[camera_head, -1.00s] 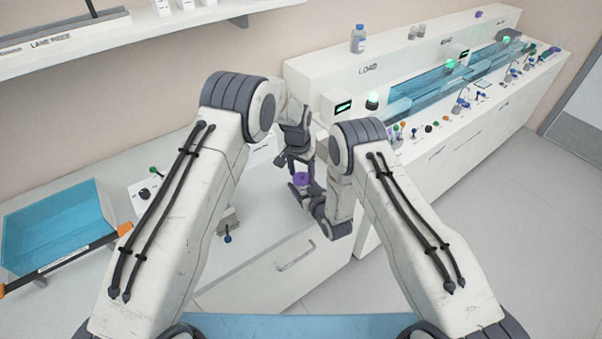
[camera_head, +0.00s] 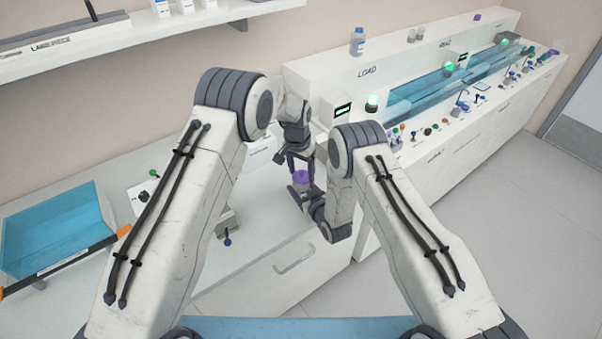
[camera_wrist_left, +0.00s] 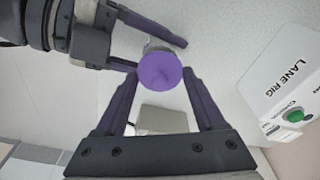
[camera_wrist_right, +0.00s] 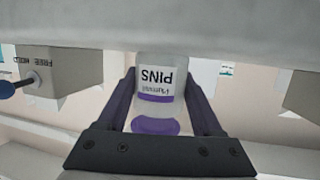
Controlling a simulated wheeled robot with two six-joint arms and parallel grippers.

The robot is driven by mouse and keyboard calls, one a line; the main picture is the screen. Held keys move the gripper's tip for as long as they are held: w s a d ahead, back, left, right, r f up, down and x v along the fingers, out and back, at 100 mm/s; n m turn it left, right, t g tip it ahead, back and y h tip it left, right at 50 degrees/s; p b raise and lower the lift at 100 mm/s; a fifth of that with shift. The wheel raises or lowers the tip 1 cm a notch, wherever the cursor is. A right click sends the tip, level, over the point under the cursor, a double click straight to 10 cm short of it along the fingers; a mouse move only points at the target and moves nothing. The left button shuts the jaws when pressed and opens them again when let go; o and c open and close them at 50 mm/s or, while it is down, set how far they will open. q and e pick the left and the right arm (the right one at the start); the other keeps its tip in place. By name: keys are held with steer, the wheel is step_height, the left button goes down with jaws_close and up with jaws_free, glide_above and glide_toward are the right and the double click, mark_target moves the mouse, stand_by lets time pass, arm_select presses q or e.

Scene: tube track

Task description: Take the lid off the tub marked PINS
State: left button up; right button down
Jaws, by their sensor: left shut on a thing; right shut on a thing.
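The PINS tub (camera_wrist_right: 160,75) shows in the right wrist view, upside down there, with a pale body and a white label. My right gripper (camera_wrist_right: 165,95) is shut on its body, one finger on each side. The round purple lid (camera_wrist_left: 160,71) faces my left wrist camera, with the tub mostly hidden under it. My left gripper (camera_wrist_left: 160,76) is shut on the lid from above. In the head view the lid (camera_head: 300,177) sits between both grippers over the counter. I cannot tell whether the lid is apart from the tub.
A blue tray (camera_head: 55,235) stands at the left of the counter. A LANE RIG box (camera_wrist_left: 290,80) shows in the left wrist view.

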mark_target(302, 170)
stand_by(0.3)
arm_select(q)
steer(key=shift+r, duration=2.05)
arm_select(e)
jaws_free()
